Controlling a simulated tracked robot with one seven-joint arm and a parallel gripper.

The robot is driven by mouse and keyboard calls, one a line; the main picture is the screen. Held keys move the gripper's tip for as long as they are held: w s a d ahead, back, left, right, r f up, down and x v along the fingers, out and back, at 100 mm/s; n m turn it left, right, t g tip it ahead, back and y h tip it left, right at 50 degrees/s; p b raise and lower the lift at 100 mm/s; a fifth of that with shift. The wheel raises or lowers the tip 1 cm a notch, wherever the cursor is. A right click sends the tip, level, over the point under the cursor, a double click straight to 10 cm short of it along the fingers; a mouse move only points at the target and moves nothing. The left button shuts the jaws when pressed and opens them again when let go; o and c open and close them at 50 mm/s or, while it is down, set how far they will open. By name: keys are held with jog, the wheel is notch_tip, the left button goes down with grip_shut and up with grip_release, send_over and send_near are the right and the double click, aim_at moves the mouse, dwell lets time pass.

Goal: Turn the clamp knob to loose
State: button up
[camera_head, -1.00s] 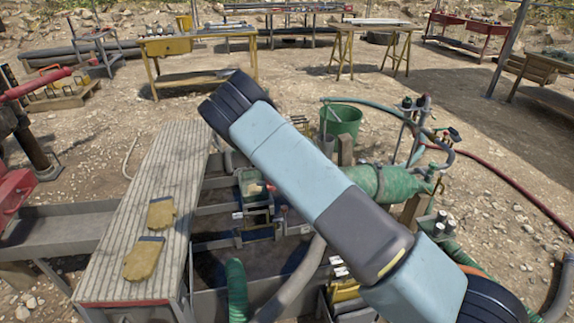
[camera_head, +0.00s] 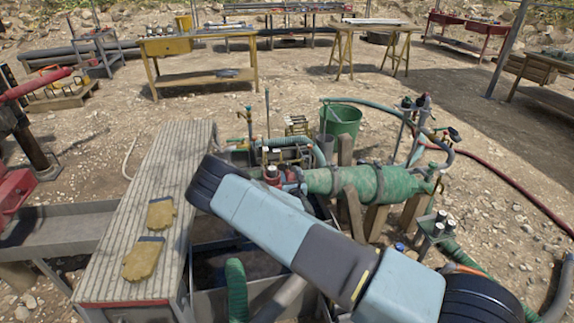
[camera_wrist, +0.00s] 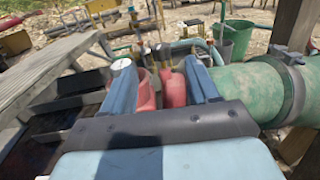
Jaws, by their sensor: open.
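My gripper (camera_wrist: 161,64) shows in the wrist view with its two blue fingers apart. A red rounded part (camera_wrist: 173,90) and a paler red part (camera_wrist: 144,92) show between the fingers, beyond the gripper; I cannot tell whether either is the clamp knob, or whether a finger touches them. To the right lies a thick green pipe (camera_wrist: 240,82) with a grey clamp band (camera_wrist: 290,88) around it. In the head view the green pipe (camera_head: 355,181) rests on wooden supports, with red fittings (camera_head: 291,178) at its left end. My arm hides my gripper there.
A ribbed bench top (camera_head: 150,220) with two yellow gloves (camera_head: 144,258) stands left of my arm. A green bucket (camera_head: 341,122) and thin upright pipes (camera_head: 250,128) stand behind the green pipe. Hoses (camera_head: 495,175) run over the stony ground at right.

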aim_at(288, 165)
jog(key=w, duration=0.3)
jog(key=w+a, duration=0.1)
jog(key=w, duration=0.2)
jog(key=w+a, duration=0.1)
jog(key=w, duration=0.2)
jog(key=shift+w, duration=0.2)
jog(key=c, duration=0.9)
